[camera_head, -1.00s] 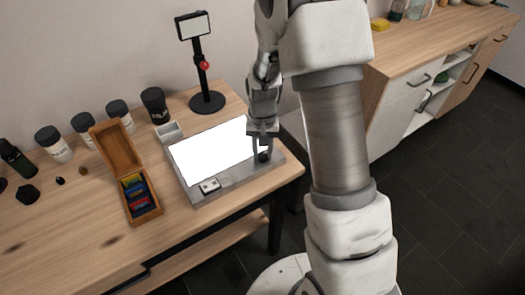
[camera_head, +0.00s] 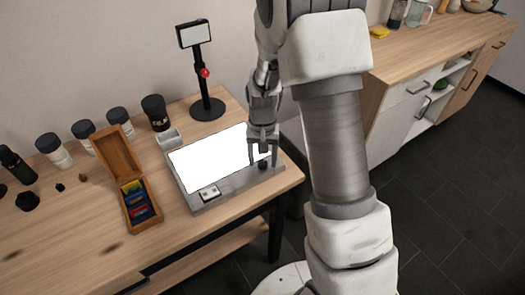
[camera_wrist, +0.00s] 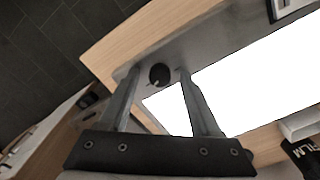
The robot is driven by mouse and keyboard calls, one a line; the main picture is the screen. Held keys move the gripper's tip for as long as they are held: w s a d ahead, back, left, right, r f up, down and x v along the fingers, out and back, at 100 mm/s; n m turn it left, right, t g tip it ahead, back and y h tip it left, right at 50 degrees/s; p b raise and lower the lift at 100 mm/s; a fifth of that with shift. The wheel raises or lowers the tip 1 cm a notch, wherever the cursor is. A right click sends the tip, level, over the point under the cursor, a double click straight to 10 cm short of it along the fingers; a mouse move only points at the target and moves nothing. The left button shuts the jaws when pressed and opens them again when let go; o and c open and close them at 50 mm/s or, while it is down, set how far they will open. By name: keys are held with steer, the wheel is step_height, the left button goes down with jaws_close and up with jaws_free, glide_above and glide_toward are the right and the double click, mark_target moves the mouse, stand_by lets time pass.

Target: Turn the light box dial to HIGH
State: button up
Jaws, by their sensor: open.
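The light box (camera_head: 225,188) is a grey slab with a glowing white panel, lying on the wooden table. Its dial (camera_head: 263,163) is a small dark round knob near the right end of its front strip. In the wrist view the dial (camera_wrist: 159,75) shows with a small pale mark on its rim; no HIGH label is legible. My gripper (camera_head: 263,165) is over the dial, pointing down. In the wrist view my gripper (camera_wrist: 157,71) is open, with one finger on each side of the dial and visible gaps between; I cannot tell fingertip height exactly.
A small switch plate (camera_head: 209,193) sits at the box's front left. A wooden case (camera_head: 146,212) with coloured items stands to the left. The table's right edge is close.

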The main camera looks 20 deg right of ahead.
mark_target(262, 162)
step_height(262, 162, up, 17)
steer(key=p, duration=0.2)
steer(key=shift+r, duration=0.15)
stand_by(0.4)
